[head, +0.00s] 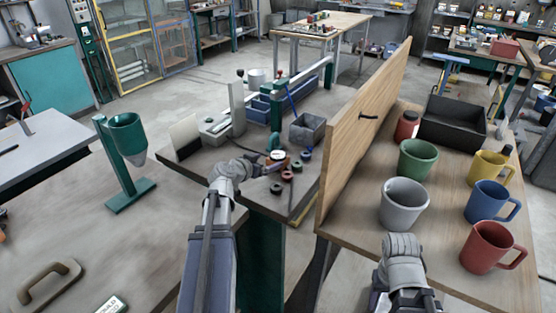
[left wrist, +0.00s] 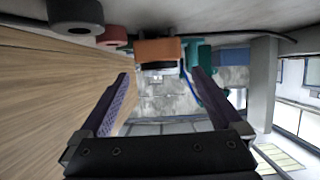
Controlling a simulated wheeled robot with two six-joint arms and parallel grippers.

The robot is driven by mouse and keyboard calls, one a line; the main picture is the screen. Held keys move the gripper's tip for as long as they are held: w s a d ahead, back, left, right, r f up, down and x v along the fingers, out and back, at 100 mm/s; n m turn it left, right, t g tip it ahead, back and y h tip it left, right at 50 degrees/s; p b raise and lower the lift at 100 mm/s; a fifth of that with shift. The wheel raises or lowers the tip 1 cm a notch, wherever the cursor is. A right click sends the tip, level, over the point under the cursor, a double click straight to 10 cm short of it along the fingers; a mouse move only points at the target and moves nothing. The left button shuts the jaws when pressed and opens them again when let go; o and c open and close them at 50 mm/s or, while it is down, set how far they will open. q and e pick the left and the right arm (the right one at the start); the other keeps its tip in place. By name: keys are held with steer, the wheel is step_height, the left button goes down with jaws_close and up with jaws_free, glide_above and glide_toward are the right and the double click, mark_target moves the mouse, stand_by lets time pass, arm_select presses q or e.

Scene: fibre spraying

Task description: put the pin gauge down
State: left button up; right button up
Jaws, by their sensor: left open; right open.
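My left gripper (head: 267,168) is at the small worktable, low beside several small round coloured pieces. In the left wrist view its two fingers (left wrist: 160,95) are apart with nothing between them. Red (head: 283,176) and dark (head: 277,188) round pieces lie closer to the table's front edge. My right wrist is over the mug table; its fingers are hidden.
A wooden panel (head: 363,125) stands upright right of the worktable. Mugs, including a grey one (head: 403,205), and a black bin (head: 453,122) stand beyond it. A grey bin (head: 308,130) and a green stand (head: 275,108) are behind the round pieces.

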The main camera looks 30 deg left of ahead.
mark_target(278, 158)
arm_select(q)
steer(key=shift+b+x, duration=0.5)
steer(key=shift+x, duration=0.65)
steer(key=shift+b+x, duration=1.1)
steer(key=shift+x, duration=1.7)
steer(key=shift+s+d+f, duration=0.1)
steer(key=shift+d+f, duration=0.05)
steer(key=shift+c, duration=0.4)
steer(key=c, duration=1.5)
step_height(278, 158, up, 10)
steer(key=p, duration=1)
